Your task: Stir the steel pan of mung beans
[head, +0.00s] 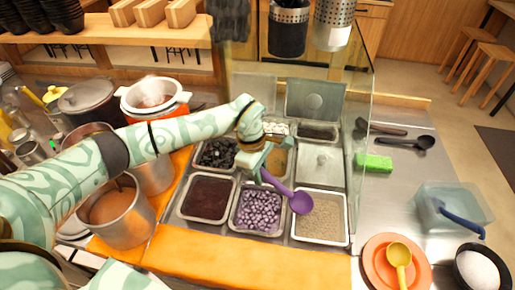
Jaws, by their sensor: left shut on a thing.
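My left gripper (258,167) is shut on the handle of a purple ladle (280,186), above the rows of steel pans. The ladle slants down to the right. Its bowl shows over the border between a steel pan of purple beans (258,211) and a steel pan of small beige-green grains (322,221); I cannot tell whether it touches either. The grain pan looks most like the mung beans, but the grains are too small to be sure. My left wrist and gripper partly hide the pans behind. My right gripper is not in view.
Around are a dark red pan (207,197), a dark-chunk pan (217,153) and a lidded pan (320,160). A glass guard (358,100) stands right. Beyond lie a green block (374,162), a clear tub (455,200) and an orange plate (375,265). Pots stand left.

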